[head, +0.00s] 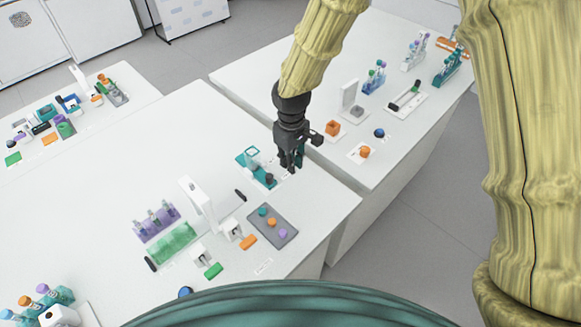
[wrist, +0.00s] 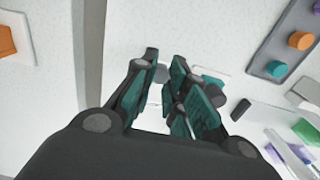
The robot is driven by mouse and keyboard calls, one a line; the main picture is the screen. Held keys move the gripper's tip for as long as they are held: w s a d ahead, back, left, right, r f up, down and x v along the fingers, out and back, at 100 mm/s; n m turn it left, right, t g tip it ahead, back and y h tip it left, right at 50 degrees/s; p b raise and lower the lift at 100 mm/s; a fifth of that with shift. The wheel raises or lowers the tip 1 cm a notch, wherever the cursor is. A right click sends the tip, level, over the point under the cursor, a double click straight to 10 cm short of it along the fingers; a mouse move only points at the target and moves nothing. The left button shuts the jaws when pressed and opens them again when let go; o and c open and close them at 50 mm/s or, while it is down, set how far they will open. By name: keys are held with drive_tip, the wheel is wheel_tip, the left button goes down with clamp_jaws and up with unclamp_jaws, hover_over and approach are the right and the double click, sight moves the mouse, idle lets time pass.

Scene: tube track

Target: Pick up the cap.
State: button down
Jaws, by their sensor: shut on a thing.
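My gripper (head: 291,165) is over the right part of the near table, beside a teal rack (head: 250,160). In the wrist view, its teal-padded fingers (wrist: 165,85) are closed around a small grey round piece, which looks like the cap (wrist: 162,73). The fingers hide part of it, and it is too small to make out in the head view. The rack stands just left of the gripper in the head view, with a dark grey round piece (head: 269,178) at its near end.
A grey tray (head: 259,228) with teal, orange and purple caps lies nearer on the table. A white upright stand (head: 197,200), purple rack (head: 150,230) and green block (head: 213,271) are to the left. A gap separates this table from the right one.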

drive_tip(key=shift+r+p, duration=1.1)
drive_tip(key=shift+r, duration=0.6)
